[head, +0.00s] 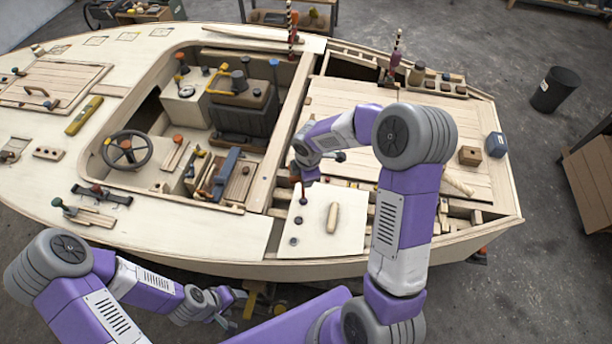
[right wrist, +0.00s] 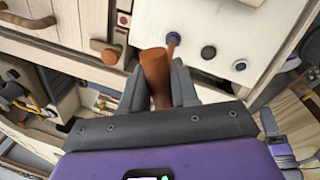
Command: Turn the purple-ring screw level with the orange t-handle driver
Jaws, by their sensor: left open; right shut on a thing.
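The orange t-handle driver (right wrist: 154,68) is held between the fingers of my right gripper (right wrist: 158,88) in the right wrist view. Its short shaft points at the purple-ring screw (right wrist: 174,37) on the pale panel (right wrist: 208,24). The tip overlaps the screw; I cannot tell if it is seated. The tip and screw slot are too small to read. In the head view, my right gripper (head: 300,172) is at the upper left edge of the panel (head: 345,197). My left gripper (head: 228,306) is open and empty, low beside the hull.
Two more dark screws, one (right wrist: 208,52) and another (right wrist: 240,65), sit in a row on the panel. A wooden handle (head: 332,217) stands on the panel. The open cockpit with a steering wheel (head: 126,149) lies left. A blue box (head: 496,145) sits at the right deck edge.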

